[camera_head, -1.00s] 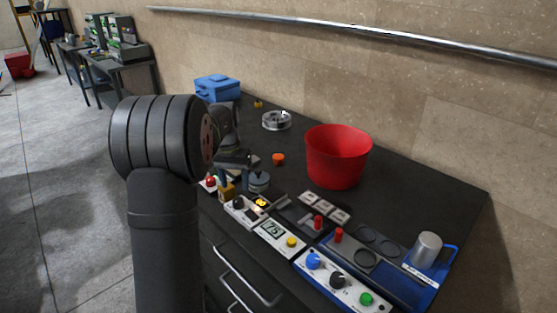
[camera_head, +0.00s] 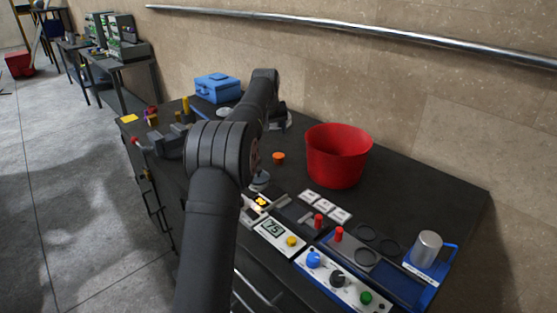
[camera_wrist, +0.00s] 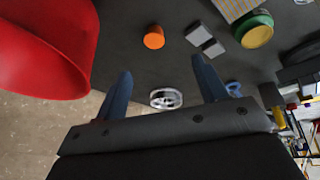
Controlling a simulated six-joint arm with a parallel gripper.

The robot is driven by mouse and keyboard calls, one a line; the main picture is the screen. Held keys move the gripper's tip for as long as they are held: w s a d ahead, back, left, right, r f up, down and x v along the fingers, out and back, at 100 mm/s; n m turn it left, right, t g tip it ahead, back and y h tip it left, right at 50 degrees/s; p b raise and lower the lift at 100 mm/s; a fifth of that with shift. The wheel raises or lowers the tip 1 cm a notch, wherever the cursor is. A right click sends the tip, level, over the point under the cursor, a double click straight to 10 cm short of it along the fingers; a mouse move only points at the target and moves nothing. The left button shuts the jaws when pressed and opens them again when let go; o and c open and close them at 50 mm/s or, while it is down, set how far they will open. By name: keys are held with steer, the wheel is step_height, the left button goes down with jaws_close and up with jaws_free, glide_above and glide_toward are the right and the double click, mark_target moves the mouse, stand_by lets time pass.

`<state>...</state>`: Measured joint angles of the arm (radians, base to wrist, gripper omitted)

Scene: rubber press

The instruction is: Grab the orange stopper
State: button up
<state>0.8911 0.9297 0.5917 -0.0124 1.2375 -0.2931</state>
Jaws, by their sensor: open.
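The orange stopper (camera_head: 278,158) is a small round piece on the dark bench, left of the red bucket, in the head view. In the wrist view the stopper (camera_wrist: 154,37) lies on the dark surface, beyond and roughly between my fingertips. My gripper (camera_wrist: 161,67) is open and empty, its two blue-grey fingers spread, apart from the stopper. In the head view my gripper is hard to make out behind my arm, toward the back of the bench.
The red bucket (camera_head: 338,157) stands close to the stopper and fills the left of the wrist view (camera_wrist: 45,45). A silver wheel-like part (camera_wrist: 166,98) shows between my fingers. A blue box (camera_head: 217,88) stands at the back. Control panels (camera_head: 335,283) line the front edge.

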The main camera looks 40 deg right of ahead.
steer(key=d, duration=0.1)
glide_toward(278, 156)
steer(key=x, duration=0.9)
steer(key=shift+d, duration=0.15)
steer(key=shift+c, duration=0.5)
steer(key=c, duration=0.9)
